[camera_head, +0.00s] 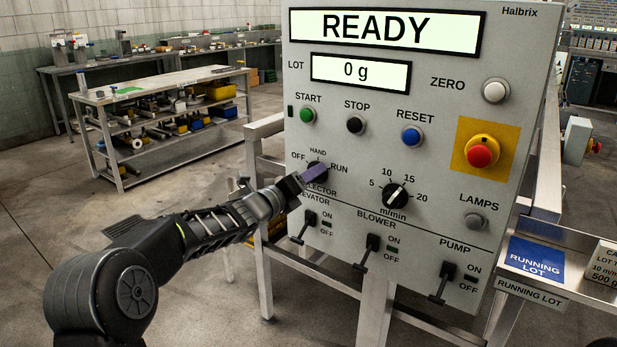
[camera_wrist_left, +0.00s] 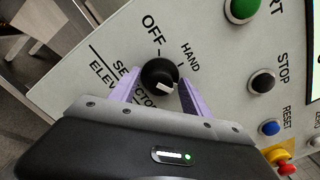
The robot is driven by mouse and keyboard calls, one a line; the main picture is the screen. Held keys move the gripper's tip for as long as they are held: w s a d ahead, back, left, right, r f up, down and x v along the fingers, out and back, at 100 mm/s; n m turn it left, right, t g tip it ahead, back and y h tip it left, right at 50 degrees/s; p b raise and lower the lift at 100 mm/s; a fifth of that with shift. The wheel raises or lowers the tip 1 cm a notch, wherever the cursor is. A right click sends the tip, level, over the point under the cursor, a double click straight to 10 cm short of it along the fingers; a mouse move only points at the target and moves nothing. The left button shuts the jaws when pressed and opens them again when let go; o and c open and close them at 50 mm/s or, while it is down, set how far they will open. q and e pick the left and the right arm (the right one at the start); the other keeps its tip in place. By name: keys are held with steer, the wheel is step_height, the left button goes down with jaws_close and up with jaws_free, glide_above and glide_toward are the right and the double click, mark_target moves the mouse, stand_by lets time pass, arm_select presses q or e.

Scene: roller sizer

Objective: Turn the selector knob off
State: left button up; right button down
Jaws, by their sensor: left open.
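The selector knob (camera_wrist_left: 158,72) is black with a pale mark on its face, and sits on the grey control panel (camera_head: 440,215) below the START button. It also shows in the head view (camera_head: 315,166), partly covered by my gripper. The labels OFF, HAND and RUN stand around it; I cannot tell surely which one it points to. My left gripper (camera_head: 312,174) is at the knob. In the wrist view its purple fingers (camera_wrist_left: 158,92) are open, one on each side of the knob. I cannot tell whether they touch it. My right gripper is out of view.
The START (camera_head: 307,115), STOP (camera_head: 356,125) and RESET (camera_head: 412,136) buttons are above the knob. The speed dial (camera_head: 395,195) is to its right, and the elevator switch (camera_head: 307,226) is close below my gripper. A red emergency button (camera_head: 481,152) sits further right.

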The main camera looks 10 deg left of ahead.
arm_select(q)
steer(key=shift+c, duration=0.4)
jaws_close()
steer(key=shift+n, duration=0.5)
steer(key=shift+f+n+p, duration=0.2)
steer(key=shift+n+p, duration=2.75)
steer(key=shift+n, duration=8.55)
